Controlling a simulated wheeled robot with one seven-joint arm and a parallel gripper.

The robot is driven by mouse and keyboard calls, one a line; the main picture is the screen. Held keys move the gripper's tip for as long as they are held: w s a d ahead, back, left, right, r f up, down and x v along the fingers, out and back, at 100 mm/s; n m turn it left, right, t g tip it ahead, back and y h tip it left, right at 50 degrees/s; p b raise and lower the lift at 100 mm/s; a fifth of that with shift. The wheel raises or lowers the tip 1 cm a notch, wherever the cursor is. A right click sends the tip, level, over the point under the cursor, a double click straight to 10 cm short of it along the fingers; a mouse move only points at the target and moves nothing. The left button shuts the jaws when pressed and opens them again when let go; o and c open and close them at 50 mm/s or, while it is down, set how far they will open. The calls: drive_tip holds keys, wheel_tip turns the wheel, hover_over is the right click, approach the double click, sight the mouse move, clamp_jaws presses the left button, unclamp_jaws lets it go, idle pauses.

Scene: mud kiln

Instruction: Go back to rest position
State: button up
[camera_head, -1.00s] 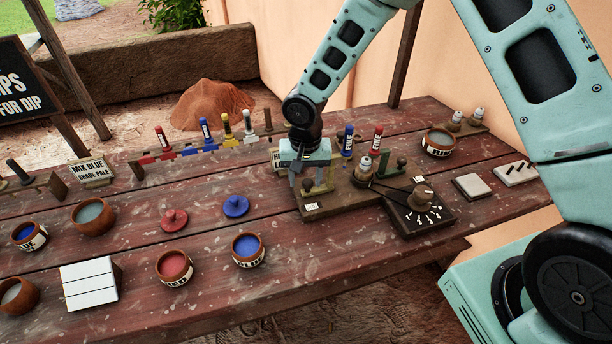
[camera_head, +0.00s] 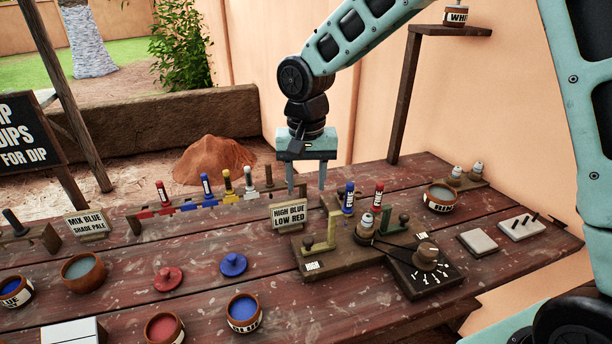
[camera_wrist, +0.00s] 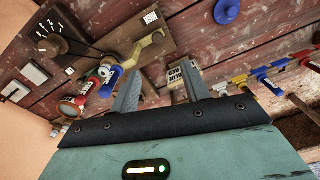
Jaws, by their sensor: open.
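My gripper (camera_head: 306,188) is open and empty, with its fingers pointing down above the back of the table. In the head view it hangs just above and behind the "HIGH BLUE LOW RED" sign (camera_head: 289,214). The two fingers also show in the wrist view (camera_wrist: 160,95), apart with nothing between them. The wooden board with the levers and dial (camera_head: 338,262) lies to the front right of my gripper. A blue tube (camera_head: 348,197) and a red tube (camera_head: 377,197) stand upright to its right.
A rack of coloured tubes (camera_head: 205,204) stands to the left. Open pots, including a blue one (camera_head: 243,312), and red (camera_head: 168,279) and blue lids (camera_head: 233,265) lie on the table (camera_head: 200,320). A wooden post (camera_head: 404,100) with a shelf rises behind right. The air above the table's left is clear.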

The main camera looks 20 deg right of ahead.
drive_tip(key=shift+r, duration=0.5)
